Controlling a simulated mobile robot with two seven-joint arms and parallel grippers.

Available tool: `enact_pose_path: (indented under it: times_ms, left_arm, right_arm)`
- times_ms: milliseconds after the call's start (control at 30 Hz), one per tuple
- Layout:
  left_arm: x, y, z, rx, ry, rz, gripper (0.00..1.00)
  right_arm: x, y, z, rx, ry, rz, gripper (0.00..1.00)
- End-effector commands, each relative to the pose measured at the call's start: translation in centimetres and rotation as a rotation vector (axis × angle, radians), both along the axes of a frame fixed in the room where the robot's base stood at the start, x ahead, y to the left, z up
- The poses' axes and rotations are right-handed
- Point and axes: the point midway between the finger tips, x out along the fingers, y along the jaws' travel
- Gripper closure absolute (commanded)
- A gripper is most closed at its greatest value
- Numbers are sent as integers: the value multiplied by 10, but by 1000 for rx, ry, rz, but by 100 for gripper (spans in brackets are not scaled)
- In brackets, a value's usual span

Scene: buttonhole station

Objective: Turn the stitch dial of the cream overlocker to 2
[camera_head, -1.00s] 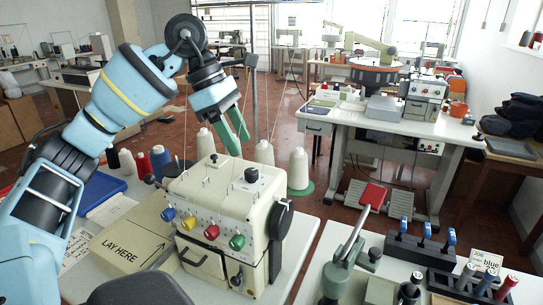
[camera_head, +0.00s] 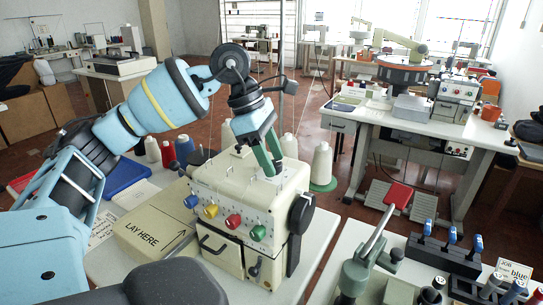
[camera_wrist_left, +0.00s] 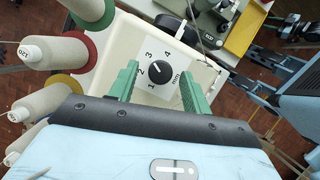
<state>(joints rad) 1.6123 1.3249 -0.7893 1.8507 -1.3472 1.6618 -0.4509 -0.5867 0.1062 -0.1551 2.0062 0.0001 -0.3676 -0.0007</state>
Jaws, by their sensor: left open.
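The cream overlocker (camera_head: 230,200) stands on the table in the head view, with blue, yellow, red and green knobs on its front. Its stitch dial (camera_wrist_left: 160,71) is a black round knob on a white plate numbered 1 to 4, seen in the left wrist view. A pale mark shows on the knob, but I cannot tell surely which number it points to. My left gripper (camera_head: 269,160) is open above the overlocker's top. Its green fingers lie on either side of the dial, apparently not touching it, and hide it in the head view. My right gripper is not in view.
A box marked LAY HERE (camera_head: 152,232) stands left of the overlocker. Thread cones, including a white one (camera_head: 321,165), stand behind it. A black handwheel (camera_head: 302,213) sits on its right side. A green lever press (camera_head: 365,262) and blue-topped tools stand at the front right.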

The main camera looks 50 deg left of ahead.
Motion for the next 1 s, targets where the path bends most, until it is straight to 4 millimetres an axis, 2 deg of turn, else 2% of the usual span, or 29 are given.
enact_pose_path:
  times_ms: [267, 600, 1000]
  left_arm:
    - [0, 0, -1, 0, 0, 0, 53]
    - [0, 0, -1, 0, 1, 0, 96]
    - [-1, -1, -1, 1, 2, 82, 96]
  right_arm:
    - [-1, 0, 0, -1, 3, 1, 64]
    - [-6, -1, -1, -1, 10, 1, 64]
    - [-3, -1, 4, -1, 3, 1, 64]
